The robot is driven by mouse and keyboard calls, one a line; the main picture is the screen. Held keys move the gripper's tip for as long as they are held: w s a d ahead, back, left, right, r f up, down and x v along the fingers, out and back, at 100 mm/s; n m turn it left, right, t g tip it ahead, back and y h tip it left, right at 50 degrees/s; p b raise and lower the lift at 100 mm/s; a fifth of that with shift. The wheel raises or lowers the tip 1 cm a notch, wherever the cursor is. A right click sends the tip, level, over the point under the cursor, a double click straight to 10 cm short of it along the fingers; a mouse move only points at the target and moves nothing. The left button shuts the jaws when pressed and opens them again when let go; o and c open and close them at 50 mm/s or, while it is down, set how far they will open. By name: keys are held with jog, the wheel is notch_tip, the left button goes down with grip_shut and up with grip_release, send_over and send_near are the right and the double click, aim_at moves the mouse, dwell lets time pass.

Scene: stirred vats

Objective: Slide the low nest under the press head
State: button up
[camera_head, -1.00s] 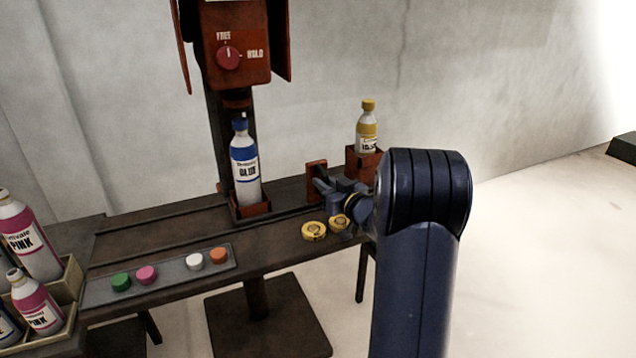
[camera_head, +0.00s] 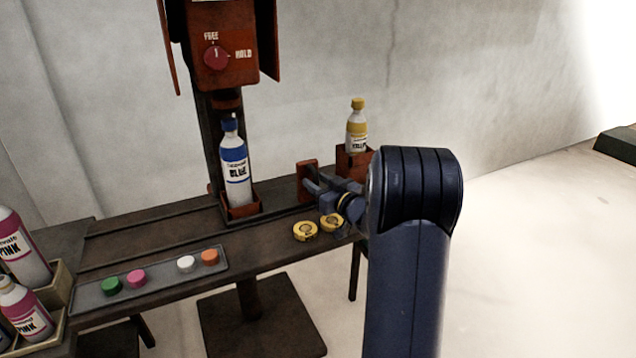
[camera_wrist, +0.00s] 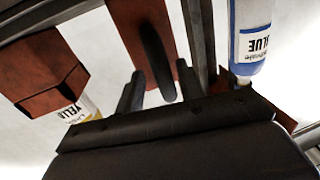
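The low nest (camera_head: 240,210) is a small red-brown box on the rail of the bench. A tall blue-capped bottle (camera_head: 235,168) stands upright in it, roughly below the red press head (camera_head: 228,97). An upright red plate (camera_head: 306,180) stands to its right. In the wrist view, the plate (camera_wrist: 137,28) has a dark elongated bar (camera_wrist: 155,60) on its face. My gripper (camera_head: 313,188) is at that plate. The two fingers of my gripper (camera_wrist: 159,88) are spread apart with the bar between them. Whether they touch it is unclear.
A yellow-capped bottle (camera_head: 357,130) stands in a taller red nest (camera_head: 352,162) at the right. Yellow discs (camera_head: 306,232) lie near my gripper. A grey strip (camera_head: 125,294) holds several coloured caps. Pink bottles (camera_head: 22,248) stand at the left. A red dial (camera_head: 216,56) points toward FREE.

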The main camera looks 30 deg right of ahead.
jog(key=s+d, duration=0.2)
jog(key=s, duration=0.8)
jog(key=shift+s, duration=0.2)
jog(key=shift+w, duration=0.1)
jog(key=w, duration=0.3)
jog(key=w+a, duration=0.1)
jog(key=w, duration=0.3)
jog(key=w+a, duration=0.1)
jog(key=w, duration=0.2)
jog(key=shift+w+a, duration=0.1)
jog(key=shift+w, duration=0.2)
jog(key=shift+a, duration=0.35)
